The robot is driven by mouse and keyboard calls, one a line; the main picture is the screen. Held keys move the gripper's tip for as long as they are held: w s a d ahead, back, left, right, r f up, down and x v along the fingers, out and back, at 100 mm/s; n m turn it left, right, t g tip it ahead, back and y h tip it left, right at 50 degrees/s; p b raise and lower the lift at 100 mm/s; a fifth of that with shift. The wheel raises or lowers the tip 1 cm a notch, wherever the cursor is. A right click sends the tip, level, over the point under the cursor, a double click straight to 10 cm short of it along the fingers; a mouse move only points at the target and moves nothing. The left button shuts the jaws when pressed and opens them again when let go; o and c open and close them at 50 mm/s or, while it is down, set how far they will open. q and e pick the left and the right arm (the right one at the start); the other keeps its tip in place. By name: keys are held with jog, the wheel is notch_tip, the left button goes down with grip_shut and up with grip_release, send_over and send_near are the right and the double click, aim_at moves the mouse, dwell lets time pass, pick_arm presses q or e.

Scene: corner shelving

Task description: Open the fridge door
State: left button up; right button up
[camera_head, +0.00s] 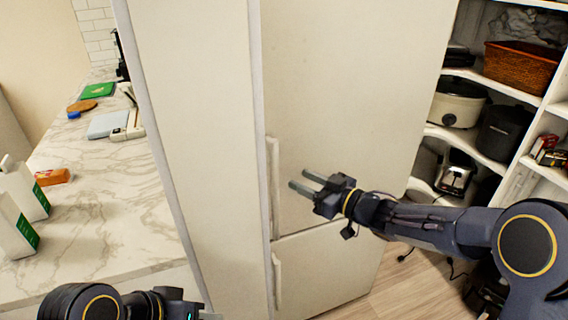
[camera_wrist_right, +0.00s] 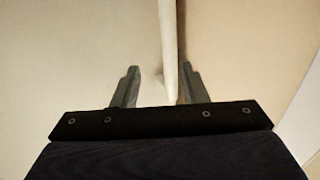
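The fridge is cream, with a large upper door (camera_head: 350,90) and a lower door (camera_head: 335,265). The upper door looks shut. Its long vertical handle (camera_head: 273,185) is at the door's left edge. My right gripper (camera_head: 298,181) is open and empty, just right of this handle and apart from it. In the right wrist view the open fingers (camera_wrist_right: 158,86) point at a pale upright bar (camera_wrist_right: 168,45) that looks like the handle; it shows between them, nearer the right finger. My left gripper (camera_head: 190,309) is at the bottom edge, its fingers mostly cut off.
A lower handle (camera_head: 277,280) sits below. A tall pale panel (camera_head: 200,130) stands left of the doors. A marble counter (camera_head: 100,220) with cartons (camera_head: 20,210) is at left. Shelves with a basket (camera_head: 522,66) and slow cooker (camera_head: 457,103) stand right. Wooden floor (camera_head: 385,290) lies below.

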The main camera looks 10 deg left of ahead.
aim_at(274, 173)
jog(key=shift+n+g, duration=0.3)
jog(key=shift+g, duration=0.1)
jog(key=x, duration=0.3)
jog(key=p+x, duration=0.1)
jog(key=x, duration=0.1)
jog(key=s+x, duration=0.1)
jog(key=x, duration=0.2)
jog(key=shift+w+a+f, duration=0.1)
jog(key=shift+w+a, duration=0.05)
jog(key=shift+a, duration=0.35)
jog(key=shift+c, duration=0.2)
grip_shut()
